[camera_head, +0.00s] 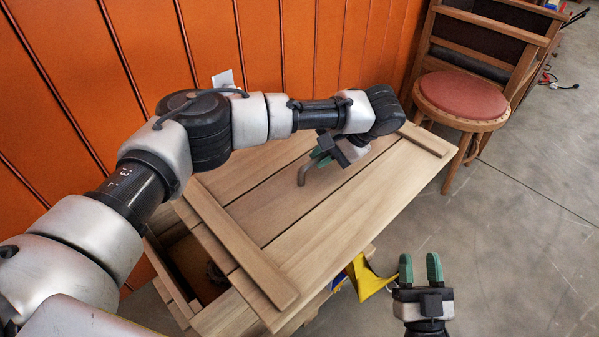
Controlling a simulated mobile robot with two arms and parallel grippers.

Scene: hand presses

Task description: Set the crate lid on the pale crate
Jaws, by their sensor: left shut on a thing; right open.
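The crate lid (345,205) is a flat panel of wooden planks with a batten across each end and a small curved handle. My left gripper (318,160) is shut on the handle, at the middle of the lid; the arm hides part of the lid's far side. The pale crate (168,278) is below the lid and mostly hidden by it. The lid lies shifted to the right over the crate, leaving a dark opening at the left end. I cannot tell whether lid and crate touch. My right gripper (420,268) is open and empty, right of the lid's near edge.
A yellow object (369,278) shows between the lid and my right gripper. A wooden chair with a red seat (462,95) stands close to the lid's far right corner. An orange panelled wall (150,45) runs behind.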

